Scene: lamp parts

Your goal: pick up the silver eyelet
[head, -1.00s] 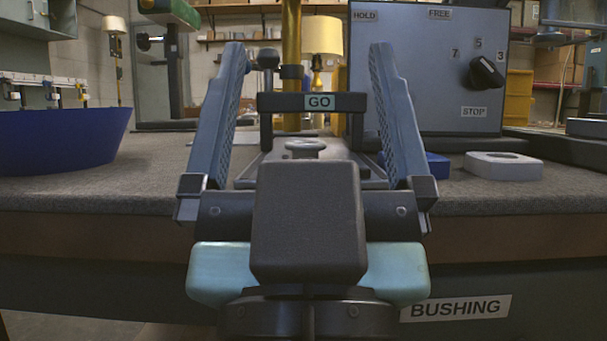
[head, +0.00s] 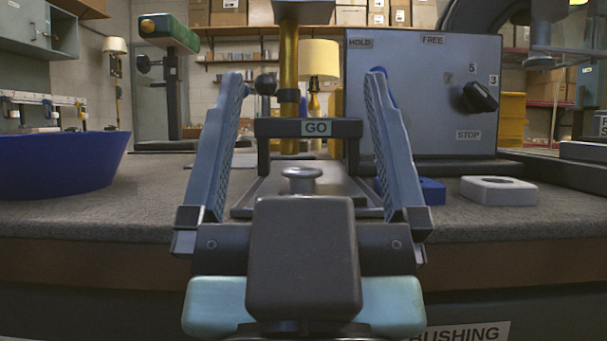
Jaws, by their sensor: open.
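The silver eyelet (head: 302,182), a small flanged metal piece, stands on a grey metal plate (head: 270,190) just in front of a dark crossbar marked GO (head: 316,128). My gripper (head: 308,76) is open, its two blue-grey ribbed fingers pointing forward and spread wide. In the picture the eyelet lies between the fingers, near their base and just above my dark gripper body. I cannot tell the height of the fingers over it. Nothing shows held between the fingers. The eyelet's lower end is partly hidden by my gripper body.
A blue bowl (head: 60,165) stands at left. A grey panel with a black knob (head: 480,97) stands behind at right. A white block with a hole (head: 498,191) and a blue piece (head: 432,190) lie right of my gripper. A brass post (head: 289,70) rises behind the crossbar.

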